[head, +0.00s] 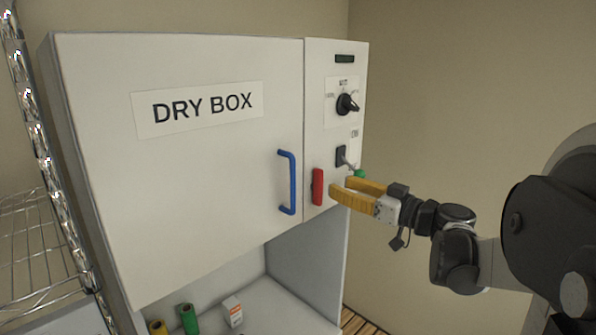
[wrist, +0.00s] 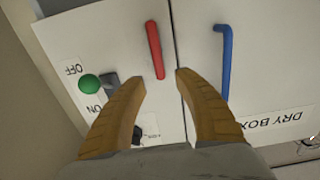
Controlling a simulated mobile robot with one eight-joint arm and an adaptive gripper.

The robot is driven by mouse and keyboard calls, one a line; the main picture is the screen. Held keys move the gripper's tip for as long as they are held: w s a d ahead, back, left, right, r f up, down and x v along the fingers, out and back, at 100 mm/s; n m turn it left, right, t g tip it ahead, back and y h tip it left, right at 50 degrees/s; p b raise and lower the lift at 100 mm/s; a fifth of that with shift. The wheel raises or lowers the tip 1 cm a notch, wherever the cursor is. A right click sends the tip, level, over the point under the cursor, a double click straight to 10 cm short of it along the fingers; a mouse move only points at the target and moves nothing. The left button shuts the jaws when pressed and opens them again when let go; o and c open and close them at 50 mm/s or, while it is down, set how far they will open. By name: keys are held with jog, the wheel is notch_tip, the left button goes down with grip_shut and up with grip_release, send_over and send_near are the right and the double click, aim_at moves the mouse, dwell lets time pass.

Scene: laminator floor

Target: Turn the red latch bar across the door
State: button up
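The red latch bar (head: 317,187) stands upright on the narrow control panel, just right of the door's edge. It also shows in the wrist view (wrist: 155,50), lying beyond the fingertips and beside the door seam. The white dry box door (head: 200,170) appears closed and carries a blue handle (head: 289,182); the bar is on the panel side, not across the seam. My gripper (head: 341,188), with yellow-brown fingers, is open and empty, close to the right of the bar. In the wrist view the fingertips (wrist: 160,78) are apart, with the bar ahead of the gap between them.
A green-tipped toggle switch (wrist: 90,83) with ON and OFF labels is close to one finger. A black dial (head: 347,104) sits higher on the panel. A wire rack (head: 40,240) stands at left. Green (head: 189,318) and yellow (head: 158,328) spools stand on the shelf below.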

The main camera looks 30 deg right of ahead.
aim_at(322, 179)
jog(key=p+x, duration=0.1)
jog(key=x, duration=0.7)
jog(key=shift+d+f, duration=0.1)
grip_shut()
